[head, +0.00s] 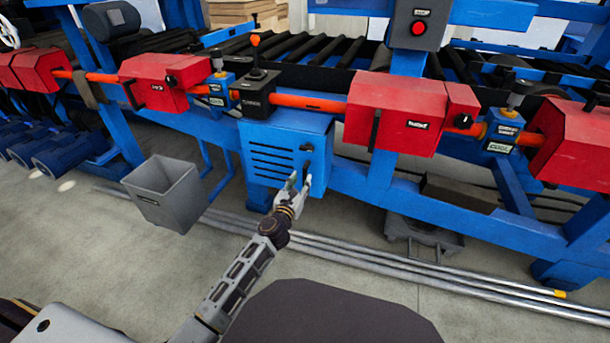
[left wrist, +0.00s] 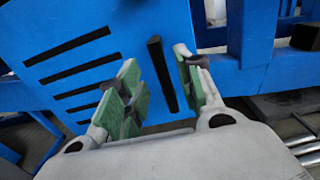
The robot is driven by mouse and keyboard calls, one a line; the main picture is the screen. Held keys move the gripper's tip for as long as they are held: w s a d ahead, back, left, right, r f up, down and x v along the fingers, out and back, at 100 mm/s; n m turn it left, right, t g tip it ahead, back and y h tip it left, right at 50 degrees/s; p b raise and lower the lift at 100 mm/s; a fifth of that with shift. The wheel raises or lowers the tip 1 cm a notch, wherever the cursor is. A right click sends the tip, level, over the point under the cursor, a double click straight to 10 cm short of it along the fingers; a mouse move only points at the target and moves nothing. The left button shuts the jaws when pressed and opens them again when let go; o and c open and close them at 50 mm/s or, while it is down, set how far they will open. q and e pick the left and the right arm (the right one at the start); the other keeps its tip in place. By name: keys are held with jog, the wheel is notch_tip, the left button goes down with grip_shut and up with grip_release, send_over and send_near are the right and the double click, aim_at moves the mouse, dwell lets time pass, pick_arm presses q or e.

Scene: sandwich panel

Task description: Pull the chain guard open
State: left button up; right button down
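The chain guard (head: 287,150) is a blue box-like cover with several dark horizontal slots, on the front of the blue machine frame. It looks shut. Its dark upright bar handle (head: 307,172) is at the right side of its face. My left gripper (head: 298,184) is in front of the guard's lower right part. In the left wrist view, the guard (left wrist: 75,45) fills the upper left. The handle (left wrist: 161,75) shows between the two green-padded fingers of the left gripper (left wrist: 163,88), with gaps on both sides. The left gripper is open. My right gripper is not in view.
A grey bin (head: 168,193) stands on the floor left of the guard. Long metal pipes (head: 385,262) lie on the floor below it. Red housings (head: 396,112) line the orange bar above. A stop button (head: 418,28) is on a post.

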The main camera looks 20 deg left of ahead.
aim_at(304, 175)
pick_arm(q)
jog(key=shift+w+b, duration=0.8)
jog(key=shift+w, duration=1.85)
grip_shut()
